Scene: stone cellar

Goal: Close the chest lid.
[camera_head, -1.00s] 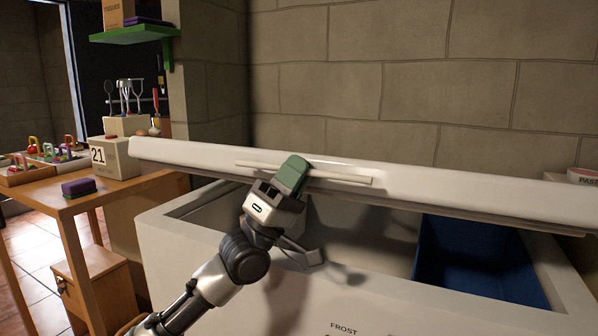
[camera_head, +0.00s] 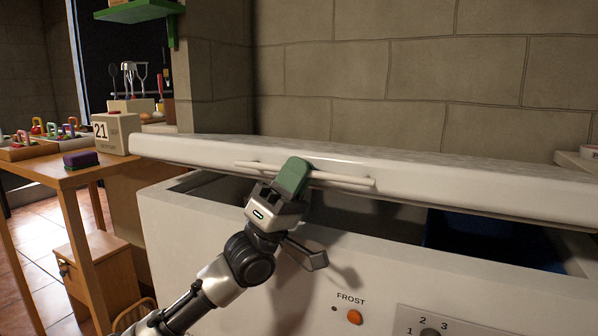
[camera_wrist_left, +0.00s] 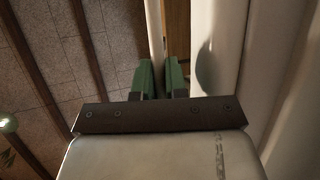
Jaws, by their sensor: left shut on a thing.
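The white chest (camera_head: 200,235) stands in front of me. Its white lid (camera_head: 430,180) is partly lowered, with a gap above the chest's rim. A long pale bar handle (camera_head: 345,181) runs along the lid's front edge. My left gripper (camera_head: 293,173), with green fingers, is shut on this handle. In the left wrist view the green fingers (camera_wrist_left: 160,76) close around the pale bar, and part of it is hidden by them. The right gripper does not show.
A blue bin (camera_head: 480,238) sits inside the chest at the right. A wooden table (camera_head: 75,178) with a sponge (camera_head: 81,159) and a number 21 box (camera_head: 112,135) stands at the left. A stone wall (camera_head: 420,80) rises behind the lid.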

